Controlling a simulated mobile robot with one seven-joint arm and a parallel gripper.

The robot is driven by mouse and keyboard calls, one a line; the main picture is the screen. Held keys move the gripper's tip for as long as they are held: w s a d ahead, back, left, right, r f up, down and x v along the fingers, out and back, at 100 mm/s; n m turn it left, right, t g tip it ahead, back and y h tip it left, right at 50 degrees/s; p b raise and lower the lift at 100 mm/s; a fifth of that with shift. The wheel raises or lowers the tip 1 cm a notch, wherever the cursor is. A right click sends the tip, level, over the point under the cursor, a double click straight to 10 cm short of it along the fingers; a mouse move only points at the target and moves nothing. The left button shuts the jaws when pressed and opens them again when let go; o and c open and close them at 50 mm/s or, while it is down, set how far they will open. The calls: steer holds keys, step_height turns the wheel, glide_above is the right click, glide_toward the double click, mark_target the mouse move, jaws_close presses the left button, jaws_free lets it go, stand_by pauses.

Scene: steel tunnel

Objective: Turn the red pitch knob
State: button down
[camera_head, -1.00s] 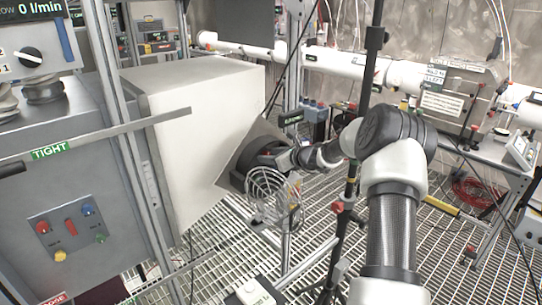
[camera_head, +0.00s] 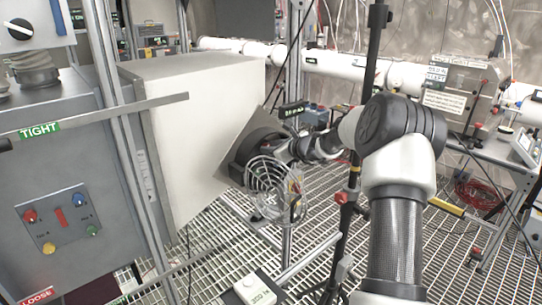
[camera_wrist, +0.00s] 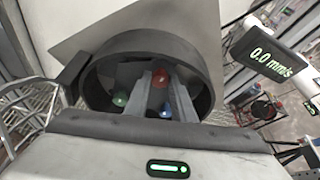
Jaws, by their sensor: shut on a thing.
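A red knob (camera_wrist: 160,77) shows in the wrist view inside a dark round shroud (camera_wrist: 130,45). My gripper (camera_wrist: 162,84) reaches into the shroud and its two pale fingers are shut on the red knob, one on each side. A green knob (camera_wrist: 121,99) lies left of the fingers and a blue one (camera_wrist: 166,110) shows low between them. In the head view the black shroud (camera_head: 246,146) sits on the angled end of a white box (camera_head: 195,120). My fingertips and the knob are hidden there.
A wire fan guard (camera_head: 270,185) stands just below the shroud. A grey cabinet panel (camera_head: 60,225) with coloured knobs is at left. A black stand pole (camera_head: 366,110) rises close to my arm. Grated floor lies below.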

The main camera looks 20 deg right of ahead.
steer(key=c, duration=1.5)
jaws_free()
steer(key=v, duration=1.7)
steer(key=shift+s, duration=0.25)
